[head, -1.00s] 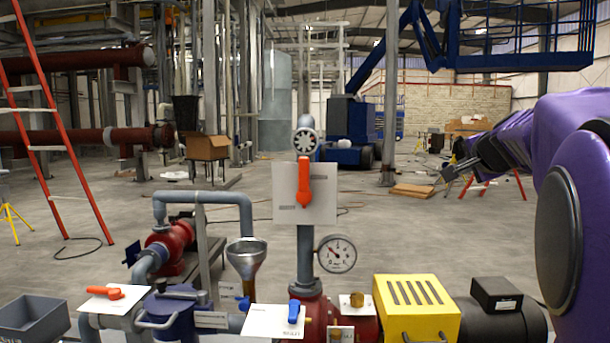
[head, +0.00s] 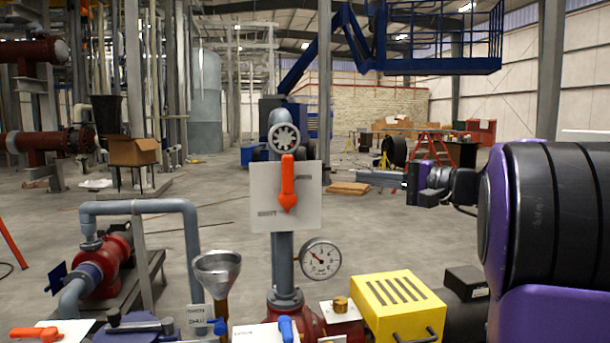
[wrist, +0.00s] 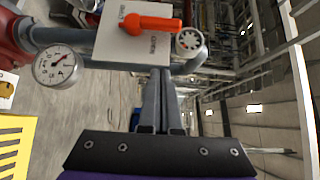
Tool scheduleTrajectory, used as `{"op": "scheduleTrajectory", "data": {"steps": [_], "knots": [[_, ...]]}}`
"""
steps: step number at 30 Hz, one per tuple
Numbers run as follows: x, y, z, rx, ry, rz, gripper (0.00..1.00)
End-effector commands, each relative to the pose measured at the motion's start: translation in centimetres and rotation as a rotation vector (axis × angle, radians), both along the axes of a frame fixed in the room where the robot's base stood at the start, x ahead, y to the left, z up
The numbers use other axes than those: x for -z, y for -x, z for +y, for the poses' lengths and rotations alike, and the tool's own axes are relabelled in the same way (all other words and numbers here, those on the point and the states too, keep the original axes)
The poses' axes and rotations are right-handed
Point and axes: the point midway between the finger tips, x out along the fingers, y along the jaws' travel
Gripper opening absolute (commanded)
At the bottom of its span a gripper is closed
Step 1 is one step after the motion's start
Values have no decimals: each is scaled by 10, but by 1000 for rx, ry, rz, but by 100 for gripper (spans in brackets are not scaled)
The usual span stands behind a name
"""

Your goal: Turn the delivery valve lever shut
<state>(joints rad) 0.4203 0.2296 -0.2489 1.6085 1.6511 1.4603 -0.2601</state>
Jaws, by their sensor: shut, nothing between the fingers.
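An orange-red lever (head: 288,185) sits on a pale plate (head: 262,190) on the grey vertical pipe, below a round fitting. The plate carries small markings, one reading like "SHUT" at lower left. In the wrist view, the lever (wrist: 150,24) and its plate (wrist: 112,48) lie at the top, beyond the fingertips. My gripper (head: 358,176) is to the right of the plate in the head view, its fingers pointing left. In the wrist view, the fingers of my gripper (wrist: 159,73) are together and empty, apart from the lever.
A pressure gauge (head: 320,258) hangs right of the pipe, below the plate. A yellow slotted box (head: 398,305) stands at lower right. A metal funnel (head: 217,272) stands left of the pipe. Another orange lever (head: 42,333) and a blue lever (head: 286,328) are low in front.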

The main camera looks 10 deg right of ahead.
Motion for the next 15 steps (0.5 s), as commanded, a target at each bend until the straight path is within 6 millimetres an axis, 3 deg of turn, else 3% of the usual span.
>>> {"op": "scheduleTrajectory", "data": {"steps": [5,15], "knots": [[-1,-9,10,-9,-6,-8,0],[-1,-58,61,-10,-4,-6,0]]}}
